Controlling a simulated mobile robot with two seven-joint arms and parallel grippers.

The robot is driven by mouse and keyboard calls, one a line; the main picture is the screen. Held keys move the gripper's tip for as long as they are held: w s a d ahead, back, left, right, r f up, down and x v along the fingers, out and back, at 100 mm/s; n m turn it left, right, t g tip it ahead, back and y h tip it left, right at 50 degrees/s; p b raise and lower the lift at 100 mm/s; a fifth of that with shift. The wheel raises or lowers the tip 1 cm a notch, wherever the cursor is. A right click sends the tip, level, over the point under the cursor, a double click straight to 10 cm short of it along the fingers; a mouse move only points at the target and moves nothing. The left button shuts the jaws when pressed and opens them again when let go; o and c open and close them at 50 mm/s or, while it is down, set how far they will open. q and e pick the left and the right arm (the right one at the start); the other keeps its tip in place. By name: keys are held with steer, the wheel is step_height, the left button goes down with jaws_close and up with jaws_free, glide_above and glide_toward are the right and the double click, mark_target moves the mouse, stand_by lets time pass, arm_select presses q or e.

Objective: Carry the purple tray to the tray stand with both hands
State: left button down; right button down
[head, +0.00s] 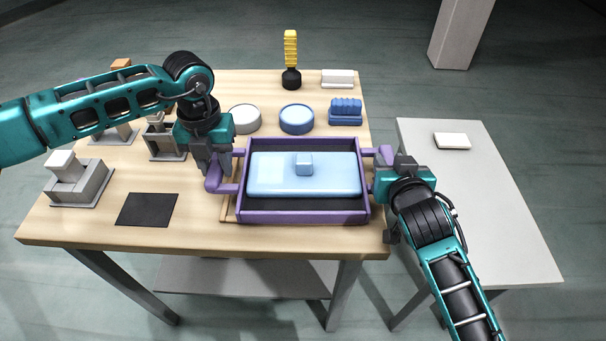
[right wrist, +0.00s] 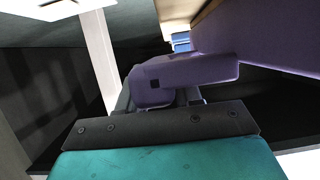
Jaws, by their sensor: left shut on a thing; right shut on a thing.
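The purple tray (head: 303,216) is at the front right of the wooden table, with a dark inside and a handle on each side. A light blue slab with a small raised block (head: 270,176) lies in it. My left gripper (head: 217,178) is shut on the tray's left handle. My right gripper (head: 379,170) is shut on its right handle (right wrist: 185,76), which shows close up in the right wrist view. The fingertips are partly hidden. I cannot tell whether the tray rests on the table or is slightly raised. No stand is clearly identifiable.
A grey-white side table (head: 490,215) stands on the right with a small white block (head: 452,140). Behind the tray are a white disc (head: 244,119), a blue disc (head: 296,119), a blue ridged block (head: 345,112) and a yellow-handled tool (head: 291,60). Grey fixtures (head: 78,182) stand left.

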arm_select(q)
steer(key=shift+w+r, duration=0.1)
steer(key=shift+r, duration=0.15)
arm_select(e)
steer(key=shift+r, duration=0.2)
